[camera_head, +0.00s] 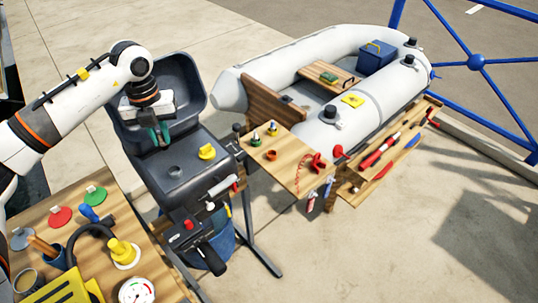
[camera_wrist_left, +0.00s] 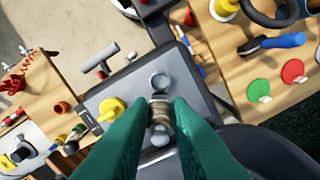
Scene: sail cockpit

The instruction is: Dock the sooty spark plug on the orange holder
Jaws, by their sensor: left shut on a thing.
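My left gripper (camera_head: 158,136) has green fingers and hangs over the dark outboard motor. In the left wrist view the left gripper (camera_wrist_left: 159,115) is shut on a spark plug (camera_wrist_left: 160,122), with a brownish upper part and a paler metal end below. The fingers cover its sides. I cannot make out the plug in the head view. A small orange holder (camera_head: 271,155) stands on the wooden board, right of and apart from the gripper, and looks empty. It also shows in the left wrist view (camera_wrist_left: 61,108). My right gripper is not in view.
The motor top has a round recess (camera_head: 175,172) and a yellow knob (camera_head: 207,152). Two more plug-like pieces (camera_head: 255,139) (camera_head: 272,128) stand on the wooden board (camera_head: 300,148) near the orange holder. A red clamp (camera_head: 317,162) sits at its right. A grey inflatable boat (camera_head: 300,50) lies behind.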

